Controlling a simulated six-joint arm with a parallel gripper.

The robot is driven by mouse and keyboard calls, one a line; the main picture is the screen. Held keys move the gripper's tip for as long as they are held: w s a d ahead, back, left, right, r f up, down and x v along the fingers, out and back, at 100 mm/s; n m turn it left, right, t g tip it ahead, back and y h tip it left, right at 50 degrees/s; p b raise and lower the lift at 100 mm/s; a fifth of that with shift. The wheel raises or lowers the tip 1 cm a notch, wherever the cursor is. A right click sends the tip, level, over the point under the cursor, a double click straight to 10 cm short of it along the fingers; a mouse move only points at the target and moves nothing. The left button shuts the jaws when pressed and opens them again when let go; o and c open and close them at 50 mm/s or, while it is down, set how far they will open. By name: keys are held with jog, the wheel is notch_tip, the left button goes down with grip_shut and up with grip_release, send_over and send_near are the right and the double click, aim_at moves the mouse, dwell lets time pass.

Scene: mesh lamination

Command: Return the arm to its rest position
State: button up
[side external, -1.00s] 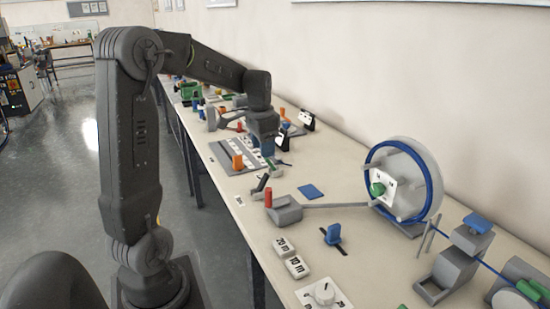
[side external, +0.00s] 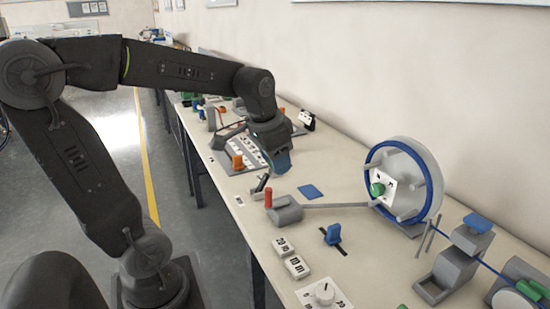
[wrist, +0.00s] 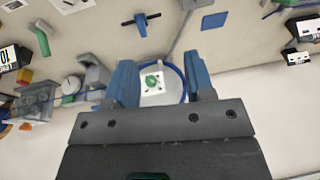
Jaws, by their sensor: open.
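My gripper (side external: 281,162) hangs above the bench in the side view, left of the blue square. In the wrist view my gripper (wrist: 162,78) shows two blue fingers spread wide apart, with nothing held between them. The upper arm leans back to the left, and the forearm reaches to the right over the bench. Between the fingers, in the distance, the wrist view shows the white plate with a green knob (wrist: 152,82).
A wheel with a blue rim (side external: 436,185) stands near the wall. A grey block with a red peg (side external: 286,212), a blue square (side external: 311,191), a blue-handled slider (side external: 333,235) and number blocks (side external: 297,266) lie on the bench (side external: 370,270). Open floor lies left of the bench.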

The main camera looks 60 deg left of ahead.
jog(key=shift+s+d, duration=0.15)
jog(key=shift+d, duration=0.1)
jog(key=s+d+t+h, duration=0.1)
jog(key=s+d+t, duration=0.1)
jog(key=s+d, duration=0.6)
jog(key=shift+s+d+f, duration=0.4)
jog(key=shift+d, duration=0.55)
dwell(2.1)
